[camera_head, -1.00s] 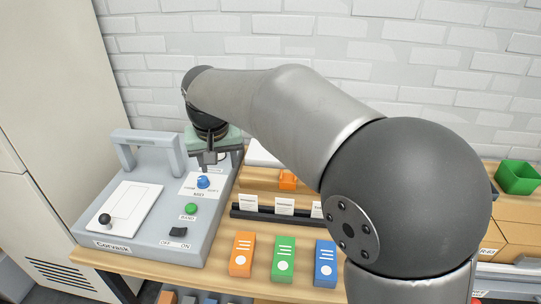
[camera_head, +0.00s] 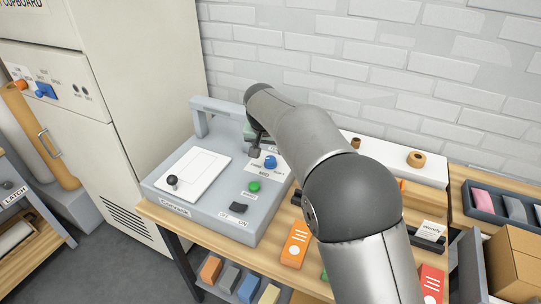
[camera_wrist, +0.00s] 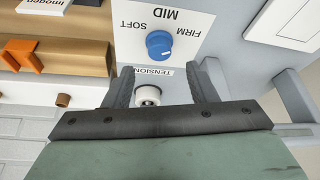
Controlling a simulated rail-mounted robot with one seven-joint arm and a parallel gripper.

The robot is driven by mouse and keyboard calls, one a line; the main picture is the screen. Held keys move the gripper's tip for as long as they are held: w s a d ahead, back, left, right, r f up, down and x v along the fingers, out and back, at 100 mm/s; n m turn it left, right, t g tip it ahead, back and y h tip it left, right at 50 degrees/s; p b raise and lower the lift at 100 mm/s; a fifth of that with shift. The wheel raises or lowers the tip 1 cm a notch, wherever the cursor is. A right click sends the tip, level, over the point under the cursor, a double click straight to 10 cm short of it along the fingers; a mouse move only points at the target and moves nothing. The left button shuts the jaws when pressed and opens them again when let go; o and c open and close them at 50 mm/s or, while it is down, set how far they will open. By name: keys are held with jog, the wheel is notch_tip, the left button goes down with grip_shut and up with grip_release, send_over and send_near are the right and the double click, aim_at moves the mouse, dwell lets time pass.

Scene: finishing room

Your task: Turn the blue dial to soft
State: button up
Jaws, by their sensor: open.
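The blue dial (camera_head: 270,161) sits on a white label plate on the grey machine (camera_head: 190,221). In the wrist view the blue dial (camera_wrist: 159,45) is upright on its plate, marked SOFT, MID and FIRM. The picture is upside down there, with SOFT at left, MID at top and FIRM at right. A small white mark shows on the dial; which word it points to is unclear. My gripper (camera_wrist: 167,72) is open and empty, its fingertips just short of the dial, not around it. In the head view my arm partly hides the gripper (camera_head: 257,150).
A green button (camera_head: 254,187) and a black OFF/ON switch (camera_head: 238,208) lie near the dial. A black ball knob (camera_head: 172,180) stands on a white plate. A white round piece (camera_wrist: 148,94) shows between my fingers, by the TENSION label. An orange box (camera_head: 296,244) stands on the bench.

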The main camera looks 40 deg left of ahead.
aim_at(270, 159)
jog(key=x, duration=0.6)
jog(key=shift+w+f+p, duration=0.1)
jog(key=shift+f+p, duration=0.1)
jog(key=shift+p, duration=0.15)
jog(key=shift+c, duration=0.3)
jog(key=c, duration=0.9)
